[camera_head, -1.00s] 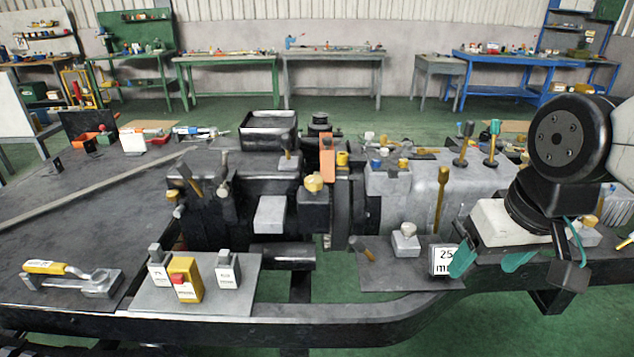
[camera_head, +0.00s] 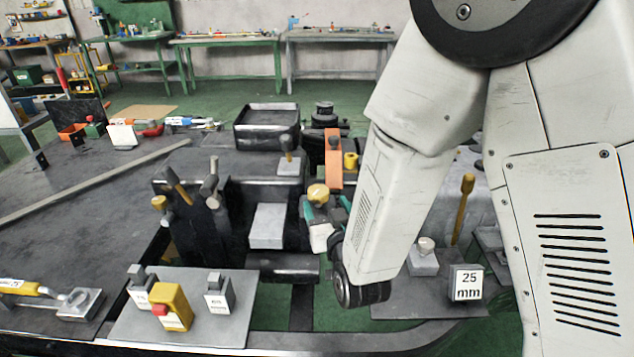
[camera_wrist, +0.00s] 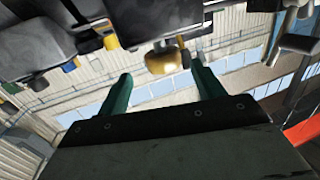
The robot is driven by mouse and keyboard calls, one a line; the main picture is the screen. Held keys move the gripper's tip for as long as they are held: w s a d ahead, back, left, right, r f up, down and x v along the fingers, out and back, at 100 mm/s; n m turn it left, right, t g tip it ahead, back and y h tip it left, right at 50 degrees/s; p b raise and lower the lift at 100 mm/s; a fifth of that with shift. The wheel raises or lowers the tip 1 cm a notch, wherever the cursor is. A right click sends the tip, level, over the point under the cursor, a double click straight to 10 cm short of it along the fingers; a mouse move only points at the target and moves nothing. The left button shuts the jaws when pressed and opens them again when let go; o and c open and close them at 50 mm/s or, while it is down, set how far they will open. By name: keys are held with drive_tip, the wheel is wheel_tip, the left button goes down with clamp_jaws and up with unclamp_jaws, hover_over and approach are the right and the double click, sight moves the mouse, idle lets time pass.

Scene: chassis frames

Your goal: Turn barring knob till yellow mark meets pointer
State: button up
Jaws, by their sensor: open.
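A rounded yellow knob (camera_head: 318,194) sits on the dark machine in the middle of the head view. It also shows in the wrist view (camera_wrist: 163,62), just beyond and between the fingertips. My gripper (camera_head: 326,208) has its green fingers spread at this knob; in the wrist view the fingers (camera_wrist: 161,72) stand either side with gaps. I cannot tell whether either finger touches it. An orange upright piece (camera_head: 333,160) stands just behind the knob. I cannot make out a yellow mark or a pointer. My arm hides the machine's right part.
A plate with a yellow box (camera_head: 172,307) and grey blocks lies at front left. A grey block (camera_head: 268,226) stands left of the knob. A yellow-topped lever (camera_head: 462,208) and a 25 mm block (camera_head: 466,282) are on the right.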

sight(317, 189)
drive_tip(key=shift+w+a+f+t, duration=0.1)
drive_tip(key=shift+w+a+t, duration=0.15)
drive_tip(key=shift+a+t, duration=0.05)
drive_tip(key=x, duration=0.7)
drive_tip(key=shift+w, duration=0.15)
drive_tip(key=c, duration=1)
